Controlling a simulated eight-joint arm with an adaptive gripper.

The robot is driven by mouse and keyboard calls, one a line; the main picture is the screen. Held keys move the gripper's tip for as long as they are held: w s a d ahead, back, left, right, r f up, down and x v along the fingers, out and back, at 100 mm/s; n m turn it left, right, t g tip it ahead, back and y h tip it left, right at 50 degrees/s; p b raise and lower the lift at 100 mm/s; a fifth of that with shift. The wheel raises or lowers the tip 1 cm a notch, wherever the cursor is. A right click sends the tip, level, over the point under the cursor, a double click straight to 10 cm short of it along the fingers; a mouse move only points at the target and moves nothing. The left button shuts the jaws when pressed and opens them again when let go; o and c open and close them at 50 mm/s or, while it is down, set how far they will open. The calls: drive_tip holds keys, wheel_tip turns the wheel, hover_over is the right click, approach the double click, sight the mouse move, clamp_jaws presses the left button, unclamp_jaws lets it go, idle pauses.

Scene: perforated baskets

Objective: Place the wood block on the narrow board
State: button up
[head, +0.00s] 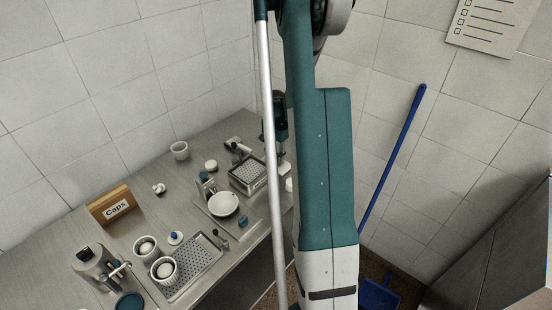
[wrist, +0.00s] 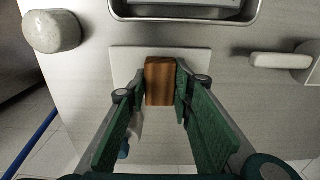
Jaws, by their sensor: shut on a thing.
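The wood block (wrist: 160,82) is brown with dark grain and sits between the fingers of my gripper (wrist: 161,84) in the wrist view. The gripper is shut on it. A pale narrow board (wrist: 128,62) lies behind and beneath the block in that view, showing on both sides of it. The block overlaps the board's middle; I cannot tell whether it touches the board or hangs above it. In the head view my gripper (head: 281,150) is at the right end of the counter, partly hidden by my arm, and the block cannot be made out.
A metal tray (wrist: 185,17) lies just beyond the board. A rounded pale object (wrist: 52,30) stands at left and a white handle (wrist: 280,60) at right. In the head view, a perforated basket (head: 248,174), white bowl (head: 223,204) and Caps sign (head: 111,205) crowd the counter.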

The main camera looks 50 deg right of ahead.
sight(276, 157)
drive_tip(key=shift+f, duration=0.15)
drive_tip(key=o, duration=0.9)
drive_tip(key=shift+r, duration=6.15)
drive_tip(key=shift+a, duration=0.1)
